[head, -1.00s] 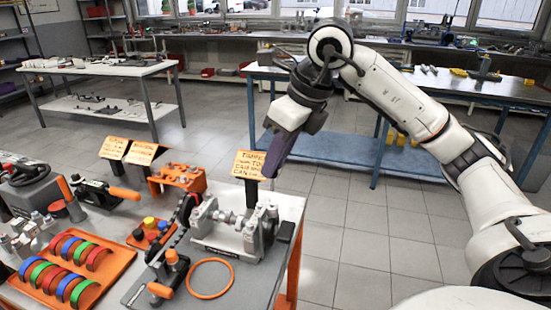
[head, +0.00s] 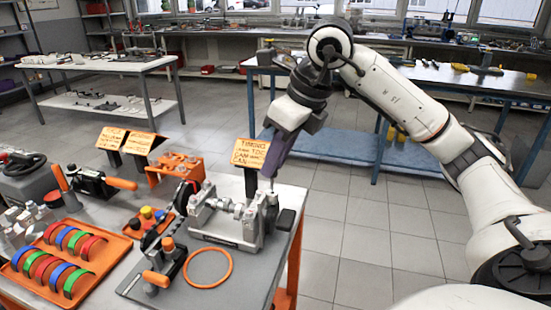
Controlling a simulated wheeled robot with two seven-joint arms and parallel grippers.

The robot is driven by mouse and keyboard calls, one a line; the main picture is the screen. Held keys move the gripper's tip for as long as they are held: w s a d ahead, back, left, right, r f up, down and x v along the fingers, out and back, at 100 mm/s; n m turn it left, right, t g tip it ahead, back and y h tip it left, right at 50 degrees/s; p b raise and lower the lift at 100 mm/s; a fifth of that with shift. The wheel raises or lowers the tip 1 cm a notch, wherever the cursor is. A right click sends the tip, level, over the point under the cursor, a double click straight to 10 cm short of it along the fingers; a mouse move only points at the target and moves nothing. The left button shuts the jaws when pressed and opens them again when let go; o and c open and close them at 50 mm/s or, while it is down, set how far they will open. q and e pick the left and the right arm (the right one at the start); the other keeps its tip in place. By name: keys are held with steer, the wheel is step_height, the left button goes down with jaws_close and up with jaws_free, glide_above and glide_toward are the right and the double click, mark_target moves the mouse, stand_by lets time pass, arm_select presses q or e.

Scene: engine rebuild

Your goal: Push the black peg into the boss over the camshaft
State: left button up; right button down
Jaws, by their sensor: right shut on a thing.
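The camshaft (head: 229,207) lies across a grey metal fixture (head: 222,232) on the workbench, between its upright supports. My right gripper (head: 269,173) points down just above the fixture's right end, in front of the sign's right edge. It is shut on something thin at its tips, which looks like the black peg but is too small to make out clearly. The boss is not clearly distinguishable among the parts at the fixture's right end. I cannot tell whether the peg touches it. My left gripper is out of view.
An orange ring (head: 208,284) lies in front, and an orange tray (head: 35,274) with coloured half-rings is at left. Orange-handled tools (head: 155,279) stand near the ring. The workbench's right edge is close to the fixture.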

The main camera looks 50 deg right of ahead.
mark_target(275, 176)
steer(key=shift+f, duration=0.2)
stand_by(0.7)
steer(key=shift+f+b, duration=1.7)
steer(key=shift+f, duration=0.2)
stand_by(0.6)
steer(key=c, duration=1.9)
jaws_free()
steer(key=shift+o, duration=0.2)
steer(key=shift+r, duration=0.2)
steer(key=shift+r+p, duration=1.35)
steer(key=shift+p, duration=0.2)
steer(key=o, duration=0.5)
